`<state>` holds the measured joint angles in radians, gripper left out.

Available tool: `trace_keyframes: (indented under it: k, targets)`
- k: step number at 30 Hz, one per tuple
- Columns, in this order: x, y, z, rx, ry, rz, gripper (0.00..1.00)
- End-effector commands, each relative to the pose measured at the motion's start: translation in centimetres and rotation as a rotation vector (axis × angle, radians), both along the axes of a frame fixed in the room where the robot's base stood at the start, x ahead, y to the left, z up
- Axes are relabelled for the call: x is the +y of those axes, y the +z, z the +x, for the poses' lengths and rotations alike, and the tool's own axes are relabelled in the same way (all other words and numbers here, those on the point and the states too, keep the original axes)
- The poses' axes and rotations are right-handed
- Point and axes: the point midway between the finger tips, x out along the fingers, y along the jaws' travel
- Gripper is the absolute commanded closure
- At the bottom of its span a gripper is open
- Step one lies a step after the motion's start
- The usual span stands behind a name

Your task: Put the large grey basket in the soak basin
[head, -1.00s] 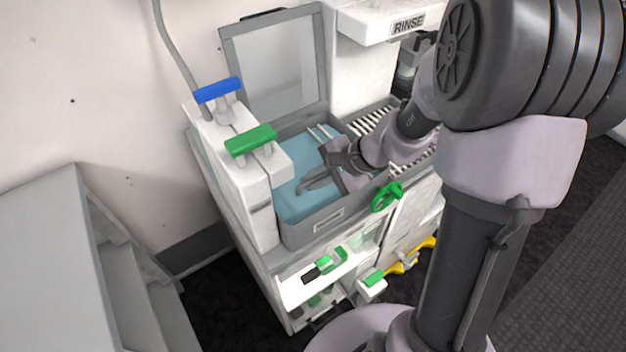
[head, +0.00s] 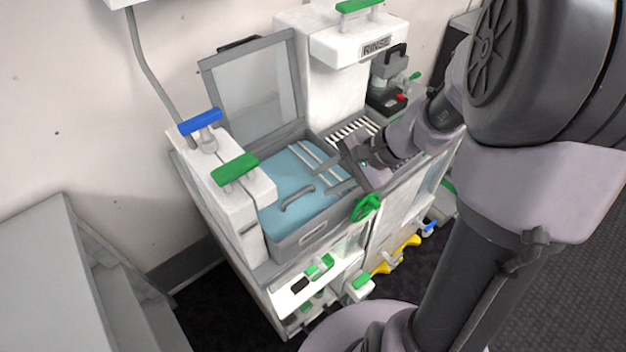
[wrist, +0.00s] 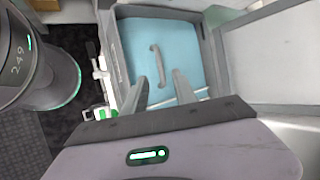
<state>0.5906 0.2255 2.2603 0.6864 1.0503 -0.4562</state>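The soak basin (head: 304,248) is a grey tub filled with a flat blue surface, its clear-panelled lid (head: 252,88) standing open behind it. A grey arched handle (head: 298,196) rises from the blue surface; it also shows in the wrist view (wrist: 155,63). It looks like the large grey basket's handle; no basket body shows above the blue. My gripper (head: 348,162) is over the basin's right end, apart from the handle. In the wrist view its two fingers (wrist: 160,82) are spread with nothing between them.
Pale bars (head: 318,160) cross the basin's right part. A slatted drain (head: 352,130) lies beyond, under the RINSE housing (head: 372,48). A white block with blue (head: 200,122) and green (head: 236,169) handles stands left of the basin. A green wheel (head: 366,207) sticks out in front.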

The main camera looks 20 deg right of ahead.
Motion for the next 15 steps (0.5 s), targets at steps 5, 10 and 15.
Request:
trace_keyframes:
  k: [5, 10, 15]
  targets:
    - [5.2, 5.1, -3.8, -0.058, 0.212, -0.193, 0.66]
    - [9.5, 9.7, -10.7, -0.204, 0.448, -0.500, 0.66]
    - [10.0, 11.6, -14.1, -0.335, 0.531, -0.674, 0.66]
